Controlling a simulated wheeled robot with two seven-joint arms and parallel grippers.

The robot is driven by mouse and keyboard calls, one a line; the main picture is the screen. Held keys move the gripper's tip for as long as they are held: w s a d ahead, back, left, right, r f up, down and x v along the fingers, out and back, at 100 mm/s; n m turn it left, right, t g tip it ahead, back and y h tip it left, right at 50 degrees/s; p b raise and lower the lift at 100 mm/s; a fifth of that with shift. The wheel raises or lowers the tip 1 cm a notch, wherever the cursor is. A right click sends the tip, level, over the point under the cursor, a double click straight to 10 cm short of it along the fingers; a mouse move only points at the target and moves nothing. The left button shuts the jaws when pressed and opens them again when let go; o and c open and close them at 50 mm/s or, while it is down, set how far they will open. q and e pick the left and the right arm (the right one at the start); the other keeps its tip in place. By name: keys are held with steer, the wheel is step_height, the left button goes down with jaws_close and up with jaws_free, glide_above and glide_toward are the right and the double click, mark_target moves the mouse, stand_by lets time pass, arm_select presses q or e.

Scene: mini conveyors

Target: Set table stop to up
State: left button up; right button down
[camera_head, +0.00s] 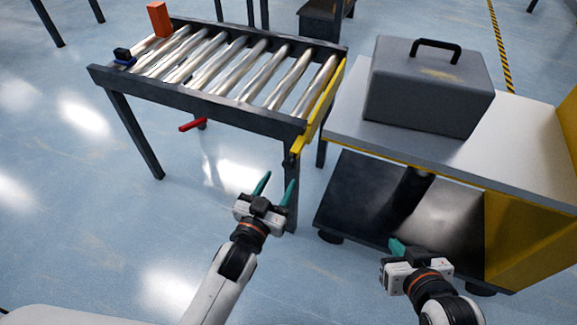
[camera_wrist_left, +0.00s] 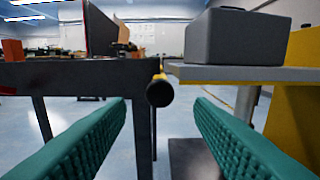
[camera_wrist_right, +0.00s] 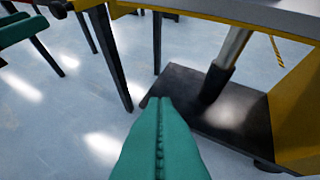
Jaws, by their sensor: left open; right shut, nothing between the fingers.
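The roller table (camera_head: 195,95) stands at upper left, with a yellow stop bar (camera_head: 320,105) along its right end. A dark round knob (camera_head: 290,160) sits at the near end of this bar. In the left wrist view the knob (camera_wrist_left: 160,92) faces me, with yellow behind it, between the table frame and the cart top. My left gripper (camera_head: 279,178) is open and empty, just short of the knob and slightly below it. My right gripper (camera_head: 396,246) is shut and empty, low in front of the cart. Its closed fingers show in the right wrist view (camera_wrist_right: 160,105).
A cart (camera_head: 350,140) with a grey toolbox (camera_head: 430,90) stands close to the table's right. A red lever (camera_head: 192,125) sticks out below the table. An orange block (camera_head: 159,19) is at the table's far left. The floor in front is clear.

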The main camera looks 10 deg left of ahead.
mark_target(287, 167)
arm_select(q)
steer(key=b+x, duration=0.1)
steer(key=x, duration=0.5)
steer(key=shift+f, duration=0.1)
steer(key=shift+w+d, duration=0.15)
steer(key=shift+w, duration=0.3)
arm_select(e)
steer(key=shift+w+a+r+t+y, duration=0.15)
steer(key=shift+w+a+r+t, duration=0.1)
steer(key=shift+w+r+t, duration=0.4)
steer(key=shift+w+a+r+t+y, duration=0.25)
steer(key=shift+w+r+t, duration=0.3)
steer(key=shift+r, duration=0.35)
steer(key=shift+w+a+r+t+y, duration=0.1)
steer(key=shift+w+a+r+t, duration=0.2)
steer(key=shift+w+r+t, duration=0.35)
steer(key=shift+s+r, duration=0.1)
steer(key=shift+s, duration=0.1)
arm_select(q)
jaws_close()
